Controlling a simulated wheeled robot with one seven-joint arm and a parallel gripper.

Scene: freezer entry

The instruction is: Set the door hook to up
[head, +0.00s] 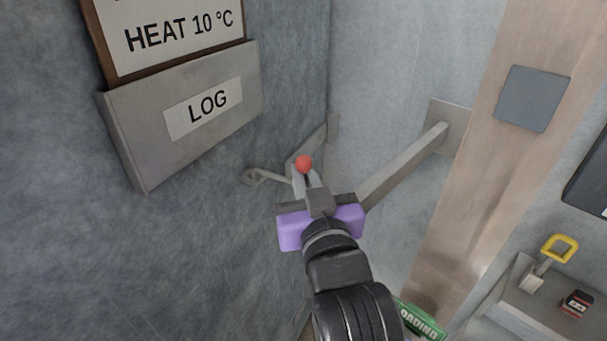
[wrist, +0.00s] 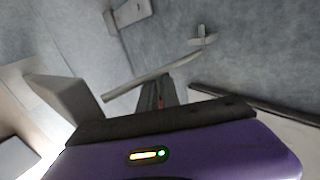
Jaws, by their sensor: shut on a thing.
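The door hook shows in the head view as a thin pale grey rod (head: 267,177) with a bent end at the left, close to the dark wall. A red ball (head: 304,163) shows at my fingertips. In the wrist view the rod (wrist: 145,82) runs slantwise past the fingertips to a small cross-shaped end at upper right. My purple gripper (head: 312,185) is shut on the hook around the red-ball end; the fingers hide the exact contact. In the wrist view the gripper (wrist: 155,92) shows a little red between its fingers.
A grey bar (head: 405,165) slants from a wall plate to behind my gripper at the right. A LOG box (head: 185,115) sticks out from the wall at left. A yellow-handled thing (head: 558,248) stands on a grey ledge (head: 510,290) at lower right, beside a small dark-and-red item (head: 577,303).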

